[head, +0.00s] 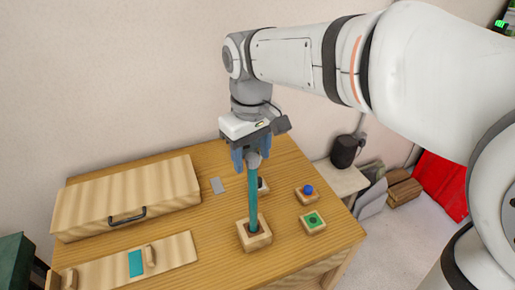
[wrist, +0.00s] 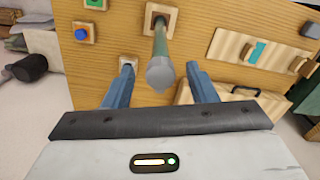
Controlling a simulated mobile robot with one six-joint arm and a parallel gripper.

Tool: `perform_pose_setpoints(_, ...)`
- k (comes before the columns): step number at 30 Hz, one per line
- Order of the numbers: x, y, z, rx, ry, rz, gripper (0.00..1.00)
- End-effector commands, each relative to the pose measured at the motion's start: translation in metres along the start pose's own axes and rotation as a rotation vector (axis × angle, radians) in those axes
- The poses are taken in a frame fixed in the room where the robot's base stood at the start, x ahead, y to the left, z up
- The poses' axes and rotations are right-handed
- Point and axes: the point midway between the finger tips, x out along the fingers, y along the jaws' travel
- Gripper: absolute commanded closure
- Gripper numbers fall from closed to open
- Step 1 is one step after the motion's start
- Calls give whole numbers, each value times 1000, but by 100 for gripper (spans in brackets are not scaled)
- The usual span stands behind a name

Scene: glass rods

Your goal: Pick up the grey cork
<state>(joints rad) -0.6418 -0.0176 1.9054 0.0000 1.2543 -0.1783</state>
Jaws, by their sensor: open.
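A teal glass rod (head: 253,200) stands upright in a square wooden block (head: 265,240) on the table. The grey cork (wrist: 160,74) caps the rod's upper end; in the head view the cork (head: 254,161) shows just below my gripper's palm. My gripper (head: 252,165) points down over the rod with its blue fingers apart. In the wrist view the cork lies between the two fingers, with a visible gap on each side, and neither finger appears to touch it. The gripper is open and holds nothing.
Blocks with a blue button (head: 308,190) and a green button (head: 313,219) stand right of the rod. Another small block (head: 264,187) is partly hidden behind it. A wooden box with a handle (head: 127,217) and a slider panel (head: 178,250) fill the table's left.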

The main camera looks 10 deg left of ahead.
Motion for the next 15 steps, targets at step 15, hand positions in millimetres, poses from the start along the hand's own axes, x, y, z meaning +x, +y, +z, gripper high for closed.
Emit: perform_pose_setpoints(15, 8, 1, 0, 3, 1, 0, 65)
